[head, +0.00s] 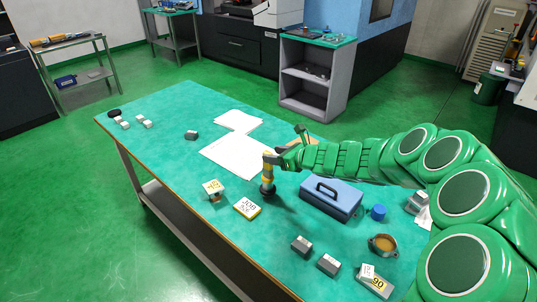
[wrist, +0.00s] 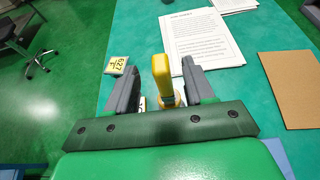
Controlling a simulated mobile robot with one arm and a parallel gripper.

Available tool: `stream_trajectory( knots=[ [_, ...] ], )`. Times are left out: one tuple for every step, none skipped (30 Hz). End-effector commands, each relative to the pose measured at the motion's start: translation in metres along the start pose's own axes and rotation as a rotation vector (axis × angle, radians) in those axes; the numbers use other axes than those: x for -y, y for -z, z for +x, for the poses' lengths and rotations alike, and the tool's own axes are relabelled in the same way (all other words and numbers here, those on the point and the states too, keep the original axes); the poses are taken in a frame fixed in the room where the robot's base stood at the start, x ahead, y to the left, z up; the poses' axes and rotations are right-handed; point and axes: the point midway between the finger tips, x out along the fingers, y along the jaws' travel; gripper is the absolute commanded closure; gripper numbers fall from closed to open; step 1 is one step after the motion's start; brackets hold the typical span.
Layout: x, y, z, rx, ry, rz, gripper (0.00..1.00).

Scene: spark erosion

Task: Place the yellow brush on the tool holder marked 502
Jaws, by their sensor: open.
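The yellow brush (head: 267,172) stands upright on the green table, its dark lower end down, at the tip of my arm. My gripper (head: 277,161) is at its upper handle. In the wrist view the yellow handle (wrist: 161,68) rises between the two grey fingers of my gripper (wrist: 160,78). The fingers are apart, with a gap on each side of the handle. I cannot read 502 on any label. A yellow-edged block with a label (head: 247,208) and a small stand with a label (head: 213,188) are in front of the brush.
White sheets (head: 235,155) lie behind the brush. A blue toolbox (head: 331,198), a blue cap (head: 378,212), a round metal part (head: 382,245) and grey blocks (head: 302,245) crowd the right side. The table's left part is mostly clear.

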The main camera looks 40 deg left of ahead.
Motion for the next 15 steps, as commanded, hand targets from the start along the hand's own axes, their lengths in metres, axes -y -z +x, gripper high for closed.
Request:
stream_trajectory(
  knots=[
    [0.001,-0.001,-0.008,0.002,0.001,0.001,0.47],
    [0.001,-0.001,-0.013,0.001,0.002,0.002,0.47],
    [0.002,0.000,-0.019,0.001,0.003,0.002,0.47],
    [0.002,0.000,-0.024,0.001,0.003,0.002,0.47],
    [0.002,0.000,-0.028,0.001,0.003,0.001,0.47],
    [0.002,0.000,-0.033,0.001,0.002,0.001,0.47],
    [0.001,-0.001,-0.037,0.002,0.002,0.001,0.47],
    [0.001,-0.001,-0.041,0.002,0.001,0.001,0.47],
    [0.000,-0.001,-0.045,0.002,0.001,0.001,0.47],
    [0.001,-0.001,-0.048,0.002,0.001,0.001,0.47],
    [0.000,-0.001,-0.051,0.001,0.001,0.001,0.47],
    [0.000,-0.001,-0.054,0.001,0.000,0.000,0.47],
    [0.000,-0.001,-0.056,0.001,0.000,0.000,0.47],
    [0.000,-0.001,-0.058,0.001,0.000,0.000,0.47],
    [0.000,0.000,-0.060,0.001,0.000,0.000,0.47]
  ],
)
